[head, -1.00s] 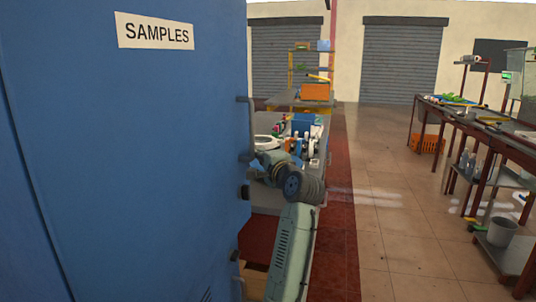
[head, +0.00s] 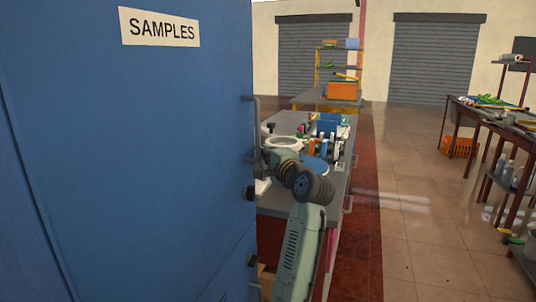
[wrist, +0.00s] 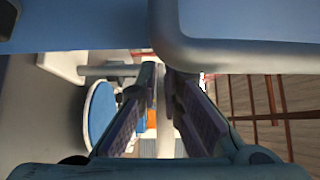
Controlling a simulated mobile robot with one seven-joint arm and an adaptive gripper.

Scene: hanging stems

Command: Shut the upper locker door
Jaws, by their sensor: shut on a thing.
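The blue locker front (head: 140,140) with a white SAMPLES label (head: 160,27) fills the left of the head view. How far the upper door stands open cannot be told from here. A grey upright handle (head: 257,125) is at its right edge. My arm reaches up from below to this handle, and the gripper's fingers are mostly hidden in the head view. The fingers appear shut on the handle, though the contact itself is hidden.
A grey bench (head: 340,185) with a white ring-shaped thing and bottles stands close behind my arm. An orange crate (head: 460,146) is under the right table. The tiled floor (head: 415,235) between is clear.

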